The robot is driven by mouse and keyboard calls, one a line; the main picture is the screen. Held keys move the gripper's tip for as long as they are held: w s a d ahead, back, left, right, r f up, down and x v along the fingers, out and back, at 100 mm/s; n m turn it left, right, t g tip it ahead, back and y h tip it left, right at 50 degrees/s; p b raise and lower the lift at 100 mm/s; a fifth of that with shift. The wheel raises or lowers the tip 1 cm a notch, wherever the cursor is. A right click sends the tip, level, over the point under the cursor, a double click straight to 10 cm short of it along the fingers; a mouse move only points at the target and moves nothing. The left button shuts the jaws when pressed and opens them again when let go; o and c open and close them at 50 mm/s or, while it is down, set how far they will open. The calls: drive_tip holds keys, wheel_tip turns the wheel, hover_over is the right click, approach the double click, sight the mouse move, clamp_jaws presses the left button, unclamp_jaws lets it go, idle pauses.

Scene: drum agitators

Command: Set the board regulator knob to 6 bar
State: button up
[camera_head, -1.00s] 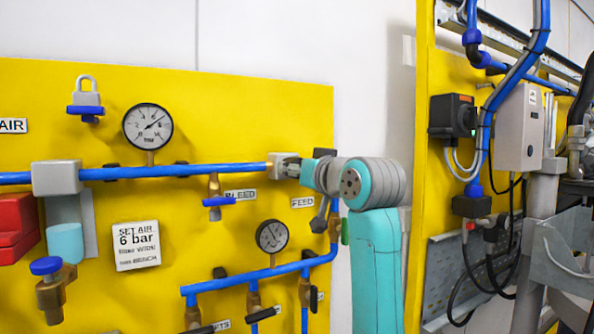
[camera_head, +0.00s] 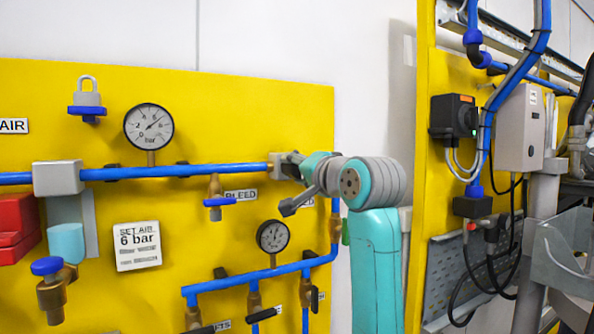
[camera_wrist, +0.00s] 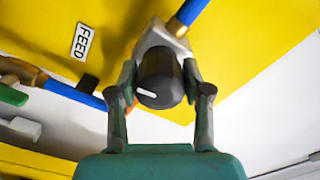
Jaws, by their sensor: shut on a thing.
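The regulator knob (camera_wrist: 165,88) is black with a white pointer line, which lies toward the left in the wrist view. It sits on a grey regulator body (camera_head: 275,165) at the right end of the blue pipe. My gripper (camera_wrist: 160,78) is shut on the knob, one finger on each side; in the head view my gripper (camera_head: 292,166) largely hides it. The large round gauge (camera_head: 148,127) above the pipe has its needle toward the upper right; its exact reading is too small to tell. A white sign (camera_head: 137,246) reads "SET AIR 6 bar".
The blue pipe (camera_head: 225,170) runs left from the regulator, with a blue-handled bleed valve (camera_head: 217,202) below it. A smaller gauge (camera_head: 272,236) and a lower pipe lie below my wrist. The FEED label (camera_wrist: 82,40) is close by. A second yellow panel (camera_head: 428,120) stands right.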

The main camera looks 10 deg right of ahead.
drive_tip(key=shift+m, duration=0.6)
drive_tip(key=o, duration=1.2)
drive_tip(key=shift+c, duration=0.2)
drive_tip(key=v, duration=1.2)
